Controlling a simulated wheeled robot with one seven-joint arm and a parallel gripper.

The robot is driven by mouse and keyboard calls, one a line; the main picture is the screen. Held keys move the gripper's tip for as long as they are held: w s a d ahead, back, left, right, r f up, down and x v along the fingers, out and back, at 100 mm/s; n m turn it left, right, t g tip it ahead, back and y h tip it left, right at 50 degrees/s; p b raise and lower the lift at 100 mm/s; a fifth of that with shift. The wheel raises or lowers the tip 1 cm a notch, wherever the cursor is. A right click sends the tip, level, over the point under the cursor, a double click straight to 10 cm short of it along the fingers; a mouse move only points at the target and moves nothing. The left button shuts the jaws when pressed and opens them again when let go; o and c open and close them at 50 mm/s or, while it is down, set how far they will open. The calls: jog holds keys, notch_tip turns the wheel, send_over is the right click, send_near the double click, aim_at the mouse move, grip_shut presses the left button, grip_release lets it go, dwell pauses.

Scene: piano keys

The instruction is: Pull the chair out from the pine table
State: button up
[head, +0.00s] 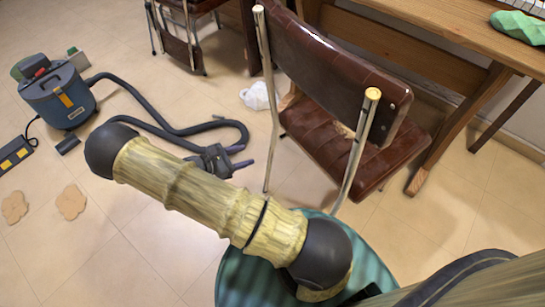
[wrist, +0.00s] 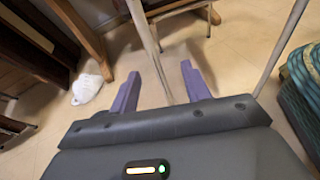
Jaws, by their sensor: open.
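The chair (head: 350,150) has a dark brown padded seat and back on a pale metal frame. It stands at the pine table (head: 400,35), its seat side toward the table. My gripper (head: 240,157) is open and low, left of the chair's near-left metal post, with purple fingers pointing toward it. In the wrist view, a metal post of the chair (wrist: 150,50) runs between the open fingers of my gripper (wrist: 160,70); I cannot tell whether it lies between them or beyond them. Neither finger visibly touches it.
A blue vacuum cleaner (head: 60,95) with a dark hose (head: 170,130) lies on the left floor. A white bag (head: 257,96) lies left of the chair. Another chair (head: 180,45) stands at the back. A green object (head: 520,25) rests on the table.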

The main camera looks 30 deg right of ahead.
aim_at(272, 146)
jog(key=f, duration=0.1)
jog(key=w+f+n+t+b, duration=0.1)
jog(key=f, duration=0.1)
jog(key=shift+w+a+f+h, duration=0.1)
jog(key=shift+a+f+h, duration=0.05)
jog(key=shift+h, duration=0.25)
jog(key=b+x, duration=0.2)
jog(key=x, duration=1.1)
jog(key=shift+w+d+b, duration=0.15)
jog(key=shift+d+b, duration=0.15)
jog(key=shift+b, duration=0.05)
jog(key=shift+c, duration=0.2)
grip_shut()
jog(key=shift+a+f+p, duration=0.1)
jog(key=shift+a+p, duration=0.45)
jog(key=shift+a, duration=1.75)
jog(key=shift+a+n+t, duration=0.1)
jog(key=shift+n+t, duration=0.2)
